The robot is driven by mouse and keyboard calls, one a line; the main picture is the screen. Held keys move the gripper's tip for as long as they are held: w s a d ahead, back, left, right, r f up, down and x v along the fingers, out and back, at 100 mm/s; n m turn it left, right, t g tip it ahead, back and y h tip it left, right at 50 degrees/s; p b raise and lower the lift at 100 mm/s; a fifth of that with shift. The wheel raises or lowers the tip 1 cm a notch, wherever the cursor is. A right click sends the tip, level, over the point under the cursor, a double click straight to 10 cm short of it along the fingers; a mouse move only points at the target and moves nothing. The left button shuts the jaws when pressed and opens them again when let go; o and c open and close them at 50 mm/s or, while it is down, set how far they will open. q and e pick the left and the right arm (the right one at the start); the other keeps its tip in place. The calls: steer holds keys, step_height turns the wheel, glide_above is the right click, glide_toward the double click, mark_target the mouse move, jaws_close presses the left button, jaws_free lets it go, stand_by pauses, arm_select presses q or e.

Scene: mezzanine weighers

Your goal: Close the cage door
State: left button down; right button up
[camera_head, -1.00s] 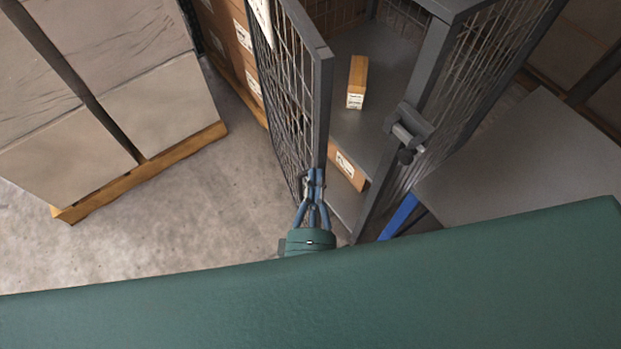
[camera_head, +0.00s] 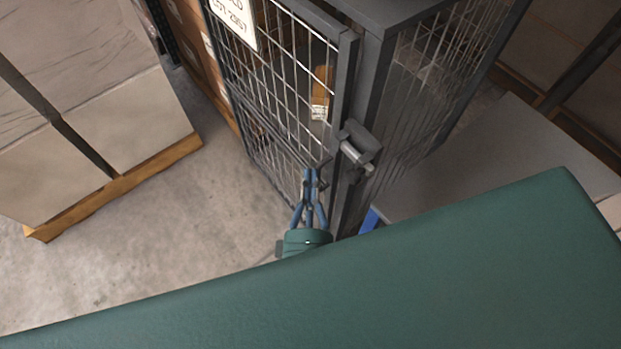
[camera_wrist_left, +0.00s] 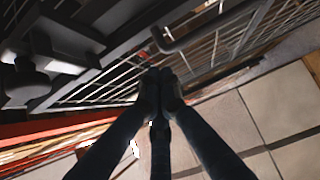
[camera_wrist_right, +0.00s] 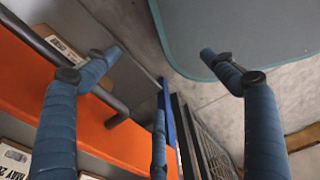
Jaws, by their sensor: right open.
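The cage door (camera_head: 277,85) is a grey-framed wire mesh panel with a white sign. In the head view its free edge (camera_head: 344,75) stands close beside the cage's corner post (camera_head: 372,85); I cannot tell whether they touch. A grey latch (camera_head: 358,148) sits at that post. My left gripper (camera_head: 311,172) is at the door's lower free edge, fingers together. In the left wrist view its fingertips (camera_wrist_left: 160,78) meet against the mesh near a dark bar handle (camera_wrist_left: 215,28), with nothing visible between them. My right gripper (camera_wrist_right: 160,54) is open and empty.
An orange-brown box (camera_head: 322,95) shows inside the cage through the mesh. A wrapped pallet load (camera_head: 90,110) stands at left, with bare concrete floor (camera_head: 180,230) between. A grey tabletop (camera_head: 480,160) is right of the cage. An orange beam (camera_wrist_right: 75,105) is near my right gripper.

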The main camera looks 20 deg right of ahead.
arm_select(q)
steer(key=v, duration=1.2)
arm_select(e)
steer(key=shift+d, duration=0.4)
